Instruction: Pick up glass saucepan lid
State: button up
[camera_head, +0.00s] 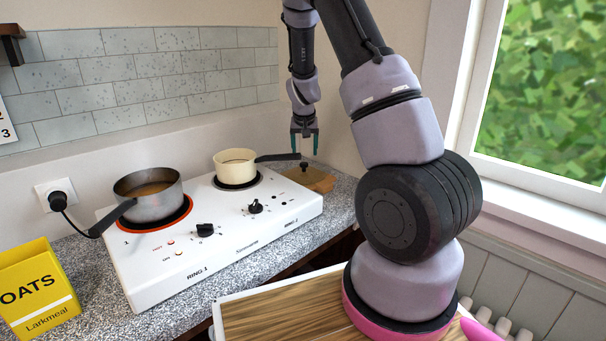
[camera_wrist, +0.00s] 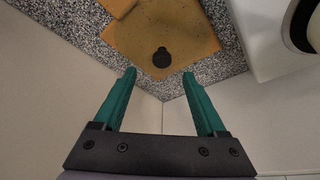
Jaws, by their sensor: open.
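The glass saucepan lid (camera_head: 304,167) lies on a wooden board (camera_head: 321,183) in the back corner of the counter, behind the hob. Its black knob shows clearly in the wrist view, where the lid (camera_wrist: 161,57) is see-through and its glass rim is hard to make out. My gripper (camera_head: 304,148) points down above the lid, apart from it. In the wrist view my gripper (camera_wrist: 159,73) has its two teal fingers spread and empty, with the knob showing between and just beyond the fingertips.
A white two-ring hob (camera_head: 240,221) stands left of the board. It bears a cream pan (camera_head: 236,165), whose dark handle reaches toward the lid, and a grey pan (camera_head: 148,196) on a glowing ring. Walls close in behind the corner. A yellow oats box (camera_head: 38,287) stands front left.

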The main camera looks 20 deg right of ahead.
aim_at(304, 163)
jog(key=shift+x, duration=3.1)
jog(key=shift+w+a, duration=0.1)
jog(key=shift+a, duration=0.1)
grip_shut()
jog(key=shift+r, duration=0.1)
